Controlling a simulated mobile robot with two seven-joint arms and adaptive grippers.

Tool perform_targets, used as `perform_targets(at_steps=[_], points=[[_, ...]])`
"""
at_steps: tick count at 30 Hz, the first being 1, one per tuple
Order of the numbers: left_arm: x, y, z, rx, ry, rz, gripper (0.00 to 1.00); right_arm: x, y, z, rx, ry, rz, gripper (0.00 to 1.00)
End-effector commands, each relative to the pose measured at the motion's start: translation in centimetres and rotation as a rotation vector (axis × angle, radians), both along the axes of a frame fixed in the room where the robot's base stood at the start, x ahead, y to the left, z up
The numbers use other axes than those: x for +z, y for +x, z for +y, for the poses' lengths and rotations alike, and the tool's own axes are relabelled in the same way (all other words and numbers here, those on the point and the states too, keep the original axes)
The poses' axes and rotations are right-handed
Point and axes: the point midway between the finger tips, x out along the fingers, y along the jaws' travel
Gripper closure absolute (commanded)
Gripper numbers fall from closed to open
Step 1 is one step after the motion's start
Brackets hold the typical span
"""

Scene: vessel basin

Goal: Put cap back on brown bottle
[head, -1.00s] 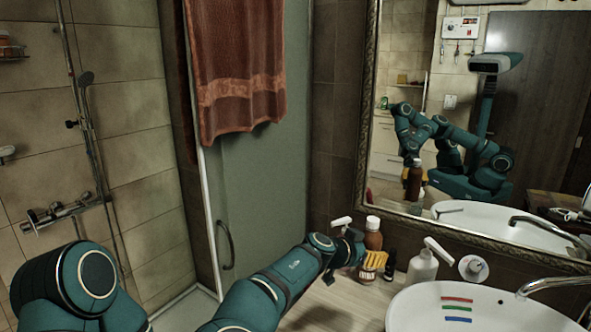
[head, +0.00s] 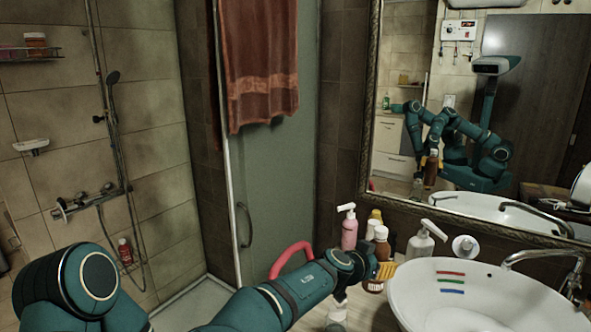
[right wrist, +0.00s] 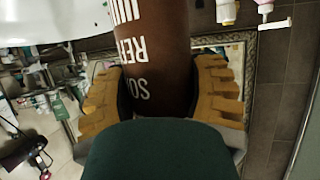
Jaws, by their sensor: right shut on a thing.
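A brown bottle (head: 381,248) with a paler top stands upright by the left side of the basin in the head view. My right gripper (head: 384,271) is at its lower part, its yellow fingers closed around it. In the right wrist view the brown bottle (right wrist: 155,35) with white lettering fills the space between the two yellow fingers of the right gripper (right wrist: 155,88). The bottle's mouth is outside the wrist view. I cannot single out a loose cap; whether the pale top is a cap is too small to tell. My left gripper is not in direct view.
The white basin (head: 490,280) with a tap (head: 545,257) lies to the right. A pink pump bottle (head: 349,232), a yellow-topped bottle (head: 376,215) and a white pump bottle (head: 421,242) stand close by. A red curved thing (head: 290,256) shows behind my arm. A mirror (head: 470,130) hangs behind.

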Motion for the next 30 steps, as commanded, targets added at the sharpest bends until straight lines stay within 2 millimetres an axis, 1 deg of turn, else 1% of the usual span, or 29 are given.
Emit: perform_targets(at_steps=[7, 15, 18, 21, 24, 30], points=[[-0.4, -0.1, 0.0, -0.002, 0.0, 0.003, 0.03, -1.4, -5.0, 0.0, 0.196, 0.008, 0.008, 0.85], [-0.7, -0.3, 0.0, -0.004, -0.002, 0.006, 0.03, -3.1, -11.5, 1.2, 0.411, 0.006, -0.001, 0.85], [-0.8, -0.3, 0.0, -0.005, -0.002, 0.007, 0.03, -3.4, -13.3, 1.6, 0.465, 0.003, -0.008, 0.85], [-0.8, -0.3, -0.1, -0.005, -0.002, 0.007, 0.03, -3.6, -14.5, 1.9, 0.5, 0.001, -0.013, 0.85], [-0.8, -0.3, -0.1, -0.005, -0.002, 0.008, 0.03, -3.7, -15.1, 2.1, 0.518, 0.001, -0.017, 0.85], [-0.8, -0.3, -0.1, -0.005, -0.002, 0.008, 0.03, -3.7, -15.2, 2.2, 0.523, -0.001, -0.018, 0.85]])
